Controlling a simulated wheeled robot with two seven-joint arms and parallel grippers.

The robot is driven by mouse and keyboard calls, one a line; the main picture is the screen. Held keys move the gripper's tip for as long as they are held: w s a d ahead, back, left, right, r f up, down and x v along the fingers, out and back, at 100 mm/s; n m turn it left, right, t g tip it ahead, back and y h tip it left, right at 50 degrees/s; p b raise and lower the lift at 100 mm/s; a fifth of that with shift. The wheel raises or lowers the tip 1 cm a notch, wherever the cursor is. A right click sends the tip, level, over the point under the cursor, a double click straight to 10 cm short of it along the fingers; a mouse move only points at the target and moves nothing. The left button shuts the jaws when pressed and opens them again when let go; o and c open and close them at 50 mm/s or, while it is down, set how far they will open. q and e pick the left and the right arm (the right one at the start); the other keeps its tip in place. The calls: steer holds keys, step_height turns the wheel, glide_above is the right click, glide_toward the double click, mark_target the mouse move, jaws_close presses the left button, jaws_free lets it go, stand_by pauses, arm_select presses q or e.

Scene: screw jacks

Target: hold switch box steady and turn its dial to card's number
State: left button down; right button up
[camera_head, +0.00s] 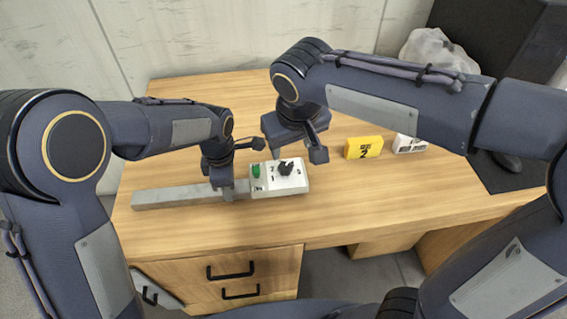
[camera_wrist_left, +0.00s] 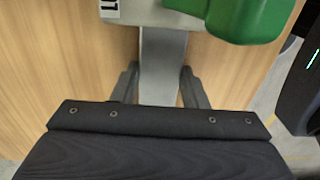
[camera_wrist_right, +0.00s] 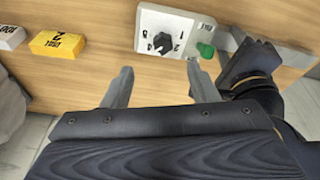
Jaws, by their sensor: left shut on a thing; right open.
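The pale switch box (camera_head: 303,184) lies on the table with a black dial (camera_head: 286,168) on its top face and a green part at its left end. A grey bar (camera_head: 165,197) runs left from the box. My left gripper (camera_head: 228,190) is shut on this bar close to the box; its fingers (camera_wrist_left: 160,88) flank the bar. My right gripper (camera_head: 297,154) is open and empty, above and behind the box. The right wrist view shows the dial (camera_wrist_right: 162,42) beyond its fingertips (camera_wrist_right: 160,78). The dial's exact pointing is unclear. The yellow card (camera_head: 363,148) shows a 2.
A white block (camera_head: 410,144) with dark marks stands right of the yellow card. The wooden table (camera_head: 230,228) is clear in front of the box. A dark case and a plastic bag are at the back right.

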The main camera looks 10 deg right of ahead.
mark_target(285, 166)
steer(key=w+f, duration=0.1)
steer(key=f, duration=0.2)
steer(key=w+f+m+t, duration=0.1)
steer(key=f, duration=0.3)
steer(key=w+f+m, duration=0.1)
steer(key=f, duration=0.2)
steer(key=shift+w+a+f, duration=0.15)
steer(key=shift+a, duration=0.2)
steer(key=c, duration=1)
